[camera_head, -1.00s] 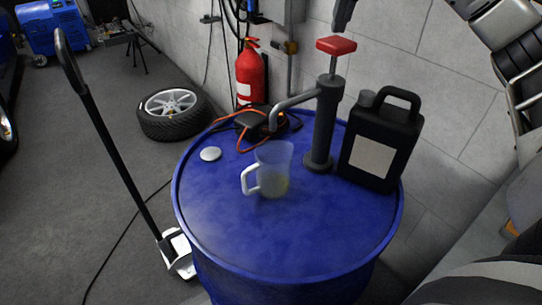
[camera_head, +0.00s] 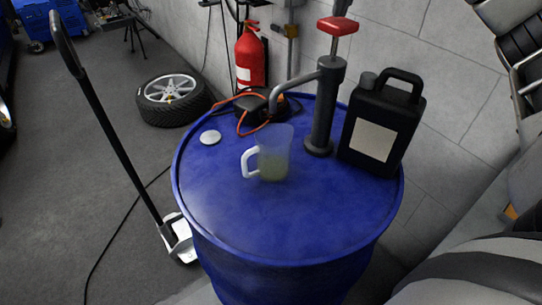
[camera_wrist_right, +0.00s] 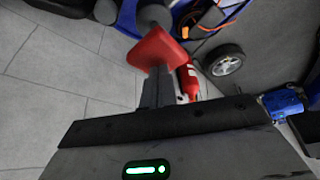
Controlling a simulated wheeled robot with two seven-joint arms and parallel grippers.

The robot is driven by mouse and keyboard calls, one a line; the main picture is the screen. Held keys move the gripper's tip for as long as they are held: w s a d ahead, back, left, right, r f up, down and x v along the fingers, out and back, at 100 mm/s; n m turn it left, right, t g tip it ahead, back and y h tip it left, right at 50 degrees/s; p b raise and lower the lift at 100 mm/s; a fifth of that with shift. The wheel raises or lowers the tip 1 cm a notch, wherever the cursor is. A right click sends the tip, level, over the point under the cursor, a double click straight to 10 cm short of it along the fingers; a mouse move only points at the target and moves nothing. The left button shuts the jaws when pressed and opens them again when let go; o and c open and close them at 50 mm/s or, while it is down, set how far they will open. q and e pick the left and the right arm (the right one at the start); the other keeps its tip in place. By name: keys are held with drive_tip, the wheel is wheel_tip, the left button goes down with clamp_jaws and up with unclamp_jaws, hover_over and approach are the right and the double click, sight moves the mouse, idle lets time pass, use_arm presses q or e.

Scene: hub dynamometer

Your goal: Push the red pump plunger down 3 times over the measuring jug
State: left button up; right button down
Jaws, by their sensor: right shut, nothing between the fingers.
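The red pump plunger (camera_head: 338,25) tops the dark grey pump (camera_head: 322,108), with a length of rod showing below it. The pump stands upright on the blue drum (camera_head: 240,225), its spout reaching left over the translucent measuring jug (camera_head: 276,140). Yellowish liquid shows low in the jug. My right gripper (camera_head: 341,8) is shut and empty, its tips at or just above the plunger; I cannot tell if they touch. In the right wrist view the shut fingers (camera_wrist_right: 160,85) point at the red plunger (camera_wrist_right: 155,48). My left gripper is not in view.
A black canister (camera_head: 383,125) stands close right of the pump. A white disc (camera_head: 210,137) and a dark device with orange cable (camera_head: 258,107) lie on the drum. A red extinguisher (camera_head: 250,60) hangs on the wall behind. The drum's front is clear.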

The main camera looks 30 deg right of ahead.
sight(339, 21)
drive_tip(key=shift+f+b, duration=1.25)
drive_tip(key=shift+f, duration=1.8)
drive_tip(key=shift+r+p, duration=1.35)
drive_tip(key=shift+r, duration=0.05)
drive_tip(key=shift+r+p, duration=0.3)
drive_tip(key=shift+r, duration=1.85)
wheel_tip(339, 21, up, 6)
